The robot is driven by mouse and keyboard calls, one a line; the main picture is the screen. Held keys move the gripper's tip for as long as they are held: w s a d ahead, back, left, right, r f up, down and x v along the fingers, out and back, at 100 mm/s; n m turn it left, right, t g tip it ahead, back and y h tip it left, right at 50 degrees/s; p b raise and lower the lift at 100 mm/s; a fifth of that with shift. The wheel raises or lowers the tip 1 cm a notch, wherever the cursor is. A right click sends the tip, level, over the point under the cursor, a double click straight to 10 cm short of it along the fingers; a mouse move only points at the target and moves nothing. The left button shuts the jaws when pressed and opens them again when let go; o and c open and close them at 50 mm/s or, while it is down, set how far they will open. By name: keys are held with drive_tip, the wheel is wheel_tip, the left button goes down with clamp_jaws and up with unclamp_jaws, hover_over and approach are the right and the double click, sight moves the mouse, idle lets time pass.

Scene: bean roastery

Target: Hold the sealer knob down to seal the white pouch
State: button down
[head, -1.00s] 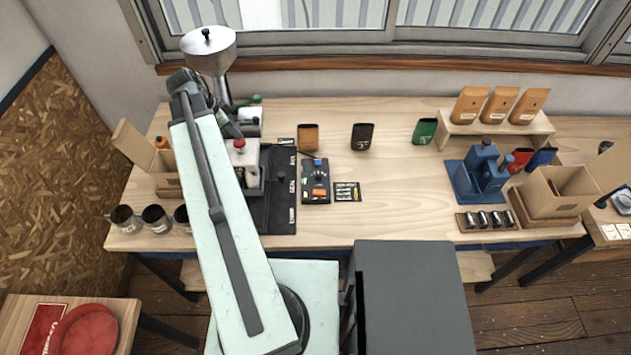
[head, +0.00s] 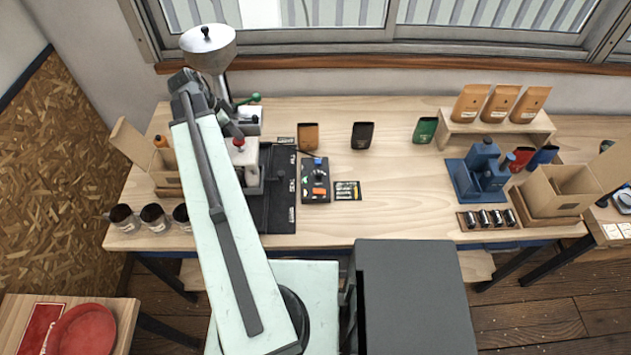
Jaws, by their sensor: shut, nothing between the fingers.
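A sealer knob, red and round (head: 239,143), stands on top of a small pale and grey machine (head: 252,179) at the left of the workbench in the head view. My gripper (head: 233,131) is small and dark at the end of my arm, just above and left of the red knob. It is shut and empty. I cannot tell whether it touches the knob. My arm hides much of the machine's left side. A pale patch (head: 243,157) shows just below the knob; I cannot tell whether it is the white pouch or part of the machine.
A steel hopper (head: 208,48) stands behind my gripper. A black mat (head: 280,205) and a black control box (head: 316,181) lie right of the machine. Glass jars (head: 154,217) stand at the front left. The bench's middle is clear. A blue device (head: 480,175) stands farther right.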

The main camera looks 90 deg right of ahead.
drive_tip(key=shift+f+b, duration=1)
drive_tip(key=shift+f, duration=0.1)
drive_tip(key=shift+r, duration=0.1)
idle(1.1)
wheel_tip(320, 180, up, 6)
drive_tip(key=p, duration=0.6)
idle(0.5)
